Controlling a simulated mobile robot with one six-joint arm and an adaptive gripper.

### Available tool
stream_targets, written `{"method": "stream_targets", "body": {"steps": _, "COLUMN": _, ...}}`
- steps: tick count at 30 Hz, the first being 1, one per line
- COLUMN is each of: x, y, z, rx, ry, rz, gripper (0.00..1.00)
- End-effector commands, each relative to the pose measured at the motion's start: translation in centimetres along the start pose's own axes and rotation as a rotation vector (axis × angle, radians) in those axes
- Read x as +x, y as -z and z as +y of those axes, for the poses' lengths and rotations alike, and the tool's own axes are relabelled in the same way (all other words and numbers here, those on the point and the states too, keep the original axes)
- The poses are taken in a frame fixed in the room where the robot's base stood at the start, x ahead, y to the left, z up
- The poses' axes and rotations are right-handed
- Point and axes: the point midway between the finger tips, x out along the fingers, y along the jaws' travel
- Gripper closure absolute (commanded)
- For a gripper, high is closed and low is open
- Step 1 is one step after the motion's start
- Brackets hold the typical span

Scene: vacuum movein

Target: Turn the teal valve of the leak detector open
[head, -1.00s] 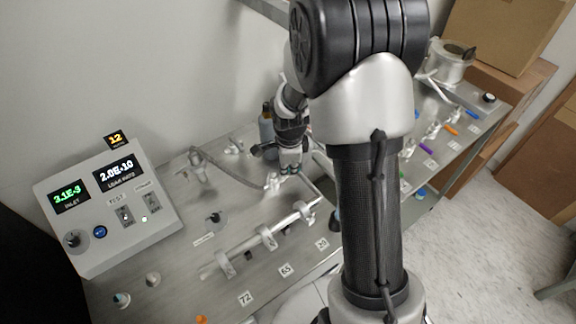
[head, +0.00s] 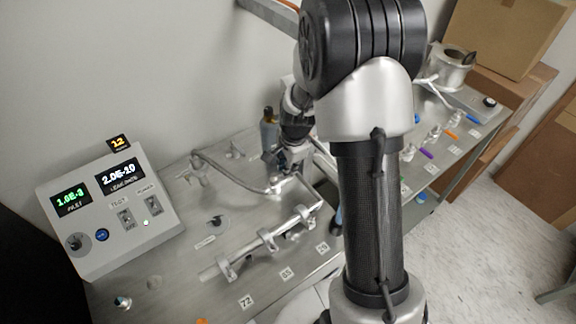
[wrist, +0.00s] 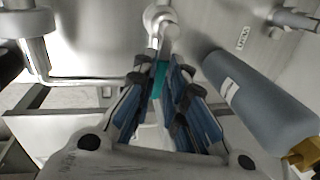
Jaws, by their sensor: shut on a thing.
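The teal valve handle (wrist: 160,78) shows in the wrist view between my gripper's blue-padded fingers. My gripper (wrist: 168,98) is shut on it, with a finger on each side. The silver valve body and pipe joint (wrist: 160,22) stand just beyond the fingertips. In the head view my gripper (head: 288,165) is low at the bench's back middle, and the teal handle is hidden there. The leak detector box (head: 110,210) stands at the left, with a green inlet display (head: 71,198) and a white leak rate display (head: 120,176).
A grey bottle (head: 269,132) with a brass cap stands close beside my gripper; it also shows at the right of the wrist view (wrist: 265,100). Silver pipework (head: 265,240) with clamps runs along the bench in front. Cardboard boxes (head: 510,35) stand at the back right.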

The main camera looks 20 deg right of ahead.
Motion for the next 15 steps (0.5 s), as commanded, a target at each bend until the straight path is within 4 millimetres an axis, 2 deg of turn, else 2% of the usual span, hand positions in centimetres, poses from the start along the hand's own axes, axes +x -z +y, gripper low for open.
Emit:
{"method": "stream_targets", "body": {"steps": 1, "x": 0.01, "y": 0.0, "z": 0.01, "rx": -0.001, "ry": 0.0, "rz": 0.0, "gripper": 1.0}}
{"method": "stream_targets", "body": {"steps": 2, "x": 0.01, "y": 0.0, "z": 0.01, "rx": -0.001, "ry": 0.0, "rz": 0.0, "gripper": 0.87}}
{"method": "stream_targets", "body": {"steps": 9, "x": 0.01, "y": 0.0, "z": 0.01, "rx": 0.0, "ry": 0.0, "rz": 0.0, "gripper": 0.71}}
{"method": "stream_targets", "body": {"steps": 15, "x": 0.01, "y": 0.0, "z": 0.01, "rx": 0.001, "ry": 0.0, "rz": 0.0, "gripper": 0.68}}
